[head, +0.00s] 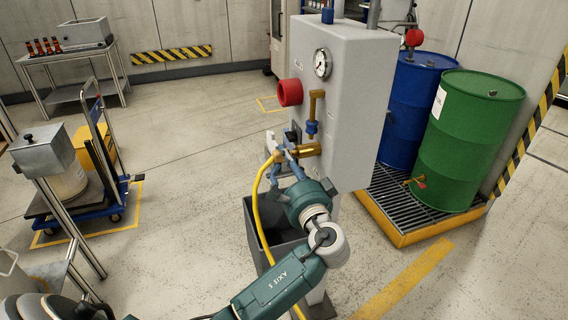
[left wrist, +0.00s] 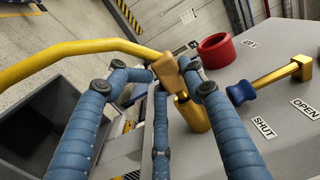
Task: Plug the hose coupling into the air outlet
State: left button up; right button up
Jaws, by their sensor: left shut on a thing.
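The hose coupling (left wrist: 167,73) is a tan-gold piece on the end of the yellow hose (left wrist: 70,50). My left gripper (head: 283,154) is shut on it, with the blue fingers on either side in the left wrist view (left wrist: 168,80). The air outlet (head: 308,149) is a brass cylinder on the grey cabinet's side; it also shows in the left wrist view (left wrist: 193,114). The coupling is close to the outlet's end and looks angled to it. I cannot tell if they touch; fingers partly hide the joint. My right gripper is out of view.
A dark bin (head: 270,238) is below. Blue (head: 412,105) and green (head: 465,140) drums stand right.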

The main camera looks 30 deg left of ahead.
pick_arm(q)
jog(key=shift+w+d+r+b, duration=0.1)
jog(key=shift+w+d+b, duration=0.2)
jog(key=shift+w+d, duration=0.35)
dwell(1.3)
jog(key=o, duration=1.5)
jog(key=shift+w, duration=0.15)
jog(key=shift+o, duration=0.2)
jog(key=v, duration=0.9)
jog(key=shift+p, duration=0.45)
